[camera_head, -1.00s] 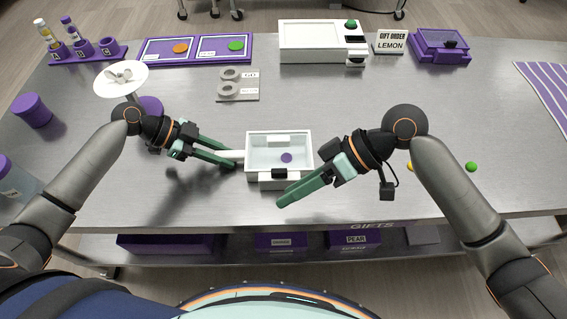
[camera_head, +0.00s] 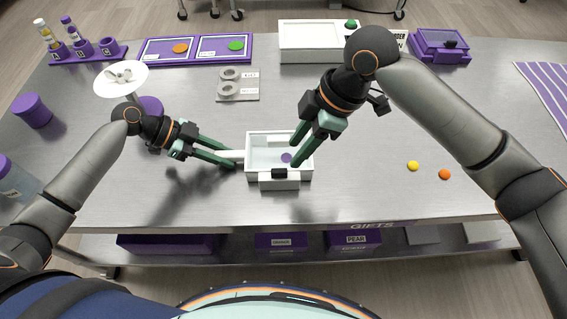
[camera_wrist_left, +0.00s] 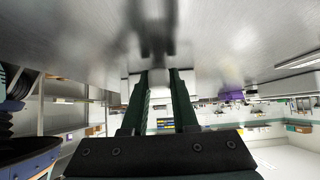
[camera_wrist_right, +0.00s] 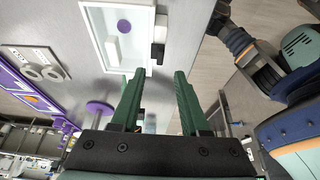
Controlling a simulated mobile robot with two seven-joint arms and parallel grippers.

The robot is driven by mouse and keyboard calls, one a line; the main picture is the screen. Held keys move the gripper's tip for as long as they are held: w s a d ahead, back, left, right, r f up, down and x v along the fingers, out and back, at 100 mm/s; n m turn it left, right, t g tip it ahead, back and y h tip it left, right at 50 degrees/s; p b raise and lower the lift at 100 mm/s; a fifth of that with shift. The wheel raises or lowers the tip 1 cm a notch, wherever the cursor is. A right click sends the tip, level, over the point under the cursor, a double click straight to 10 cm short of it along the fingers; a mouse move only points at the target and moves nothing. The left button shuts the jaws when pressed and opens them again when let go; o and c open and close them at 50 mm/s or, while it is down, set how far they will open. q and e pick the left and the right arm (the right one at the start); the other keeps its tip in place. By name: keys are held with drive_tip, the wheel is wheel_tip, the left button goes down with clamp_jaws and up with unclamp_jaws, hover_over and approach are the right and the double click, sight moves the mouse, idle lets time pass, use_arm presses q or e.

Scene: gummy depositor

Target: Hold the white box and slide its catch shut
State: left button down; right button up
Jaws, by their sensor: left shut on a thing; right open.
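The white box (camera_head: 251,170) stands on the steel table, with a clear-looking top and a purple round piece (camera_head: 286,157) showing inside. Its black catch (camera_head: 279,173) is at the middle of the front side; it also shows in the right wrist view (camera_wrist_right: 160,30). My left gripper (camera_head: 236,158) is shut on the white handle (camera_head: 229,154) on the box's left side. My right gripper (camera_head: 295,157) is open, with its fingers pointing down over the right part of the box, right of the catch. I cannot tell whether its fingertips touch the box.
Yellow (camera_head: 413,166) and orange (camera_head: 444,174) pieces lie on the table to the right. A grey plate with two rings (camera_head: 238,97) lies behind the box. A white machine (camera_head: 310,42) with a green button stands at the back. Table in front of the box is clear.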

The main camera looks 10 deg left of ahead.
sight(280, 171)
drive_tip(key=x, duration=0.7)
drive_tip(key=shift+a+f, duration=0.15)
drive_tip(key=shift+c, duration=0.3)
clamp_jaws()
idle(0.9)
